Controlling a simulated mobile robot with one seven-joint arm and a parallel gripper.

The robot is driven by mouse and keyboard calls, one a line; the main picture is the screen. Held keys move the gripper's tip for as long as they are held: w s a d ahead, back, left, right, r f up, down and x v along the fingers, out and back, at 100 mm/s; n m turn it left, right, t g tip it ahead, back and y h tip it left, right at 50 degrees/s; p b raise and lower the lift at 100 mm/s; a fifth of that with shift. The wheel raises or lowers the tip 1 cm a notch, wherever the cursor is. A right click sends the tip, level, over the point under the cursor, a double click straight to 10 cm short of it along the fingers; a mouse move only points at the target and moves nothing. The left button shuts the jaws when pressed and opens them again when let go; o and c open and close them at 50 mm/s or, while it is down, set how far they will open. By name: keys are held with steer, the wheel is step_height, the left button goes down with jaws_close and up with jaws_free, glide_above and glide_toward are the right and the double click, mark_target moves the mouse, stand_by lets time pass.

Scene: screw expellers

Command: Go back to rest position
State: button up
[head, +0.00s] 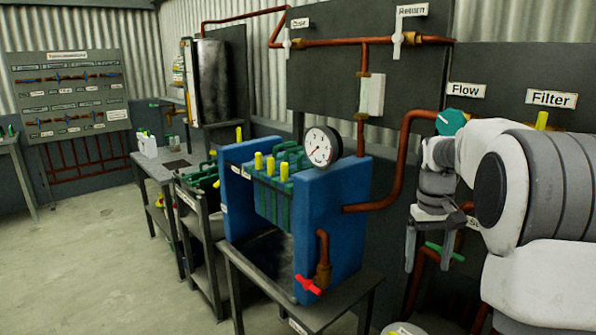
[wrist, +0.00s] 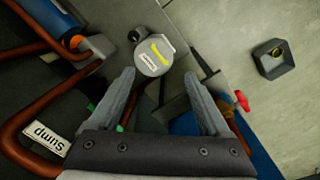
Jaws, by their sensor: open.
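My gripper (head: 425,262) hangs at the right of the head view, pointing down, with its two fingers apart and nothing between them. In the wrist view my gripper (wrist: 160,98) also shows its fingers spread and empty. Below it in that view is a round grey container (wrist: 150,62) with a yellow handle on top, apart from the fingers.
A blue filter press (head: 335,215) with a gauge (head: 321,146) and a red valve handle (head: 308,285) stands left of my gripper. Copper pipes (head: 385,207) run close by. A Sump label (wrist: 45,140) is at lower left in the wrist view. Open floor (head: 90,260) lies at left.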

steer(key=s+a+r+t, duration=0.2)
steer(key=s+a+r, duration=0.2)
steer(key=s, duration=0.3)
steer(key=s+a+r+t, duration=0.1)
steer(key=s+a+r, duration=0.25)
steer(key=s, duration=0.25)
steer(key=s+a+f+t, duration=0.2)
steer(key=s+a, duration=0.1)
steer(key=s, duration=0.4)
steer(key=s+a+f+t, duration=0.1)
steer(key=s+a+f, duration=0.15)
steer(key=s, duration=0.35)
step_height(320, 180, up, 18)
steer(key=p, duration=1.7)
steer(key=shift+w+r+n+y, duration=0.15)
steer(key=shift+w+n+y, duration=0.05)
steer(key=shift+n+y, duration=0.1)
steer(key=shift+d, duration=0.15)
